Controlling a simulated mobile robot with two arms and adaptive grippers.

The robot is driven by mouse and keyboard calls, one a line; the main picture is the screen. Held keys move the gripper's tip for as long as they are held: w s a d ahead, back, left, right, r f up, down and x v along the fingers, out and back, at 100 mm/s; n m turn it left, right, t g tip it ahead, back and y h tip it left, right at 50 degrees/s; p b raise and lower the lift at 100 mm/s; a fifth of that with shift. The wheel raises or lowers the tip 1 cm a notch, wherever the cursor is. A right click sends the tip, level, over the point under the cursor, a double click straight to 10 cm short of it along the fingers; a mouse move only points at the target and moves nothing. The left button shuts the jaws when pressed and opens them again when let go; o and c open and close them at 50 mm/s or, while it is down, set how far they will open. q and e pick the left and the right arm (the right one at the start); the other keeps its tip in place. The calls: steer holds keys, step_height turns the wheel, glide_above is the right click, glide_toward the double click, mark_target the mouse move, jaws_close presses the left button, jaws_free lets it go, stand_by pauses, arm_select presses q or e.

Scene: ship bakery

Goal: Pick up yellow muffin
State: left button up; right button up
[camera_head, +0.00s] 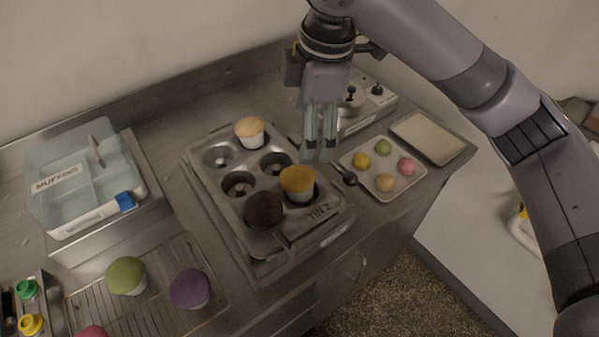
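The yellow muffin (297,181) has a golden-yellow top and a pale wrapper. It sits upright in a cup on the right side of the metal muffin tin (333,218). My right gripper (319,153) comes down from above, just behind and slightly right of the yellow muffin. Its two fingers point down with a narrow gap between them and nothing visible held. The fingertips look apart from the muffin, though the exact height is hard to judge. My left gripper is not in view.
A dark brown muffin (264,210) and a pale-topped muffin (250,131) share the tin. A tray (411,180) of small coloured balls is right of it. A cooling rack (150,315) with muffins and a clear muffin box (75,185) are left.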

mark_target(300, 173)
steer(key=f, duration=0.3)
steer(key=shift+s+a+f, duration=0.25)
steer(key=shift+a+f, duration=0.1)
steer(key=shift+w+a+f+p, duration=0.1)
steer(key=shift+w+f+p, duration=0.1)
steer(key=shift+f, duration=0.35)
steer(key=shift+w+a+f+p, duration=0.1)
steer(key=shift+w+f+p, duration=0.1)
steer(key=shift+f, duration=0.3)
steer(key=shift+w+f, duration=0.25)
steer(key=shift+f, duration=0.35)
steer(key=shift+w+f, duration=0.25)
steer(key=shift+f, duration=0.35)
steer(key=shift+s+f, duration=0.15)
steer(key=shift+f, duration=0.25)
steer(key=shift+s+f+p, duration=0.1)
steer(key=shift+f+p, duration=0.3)
step_height(300, 173, down, 4)
steer(key=shift+a+r+p, duration=0.1)
steer(key=shift+r+p, duration=0.05)
steer(key=shift+p, duration=0.3)
steer(key=shift+f, duration=0.3)
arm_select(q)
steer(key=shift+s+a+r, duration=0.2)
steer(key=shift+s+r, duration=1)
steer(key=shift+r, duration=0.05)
arm_select(e)
steer(key=shift+a, duration=0.1)
steer(key=shift+c, duration=0.3)
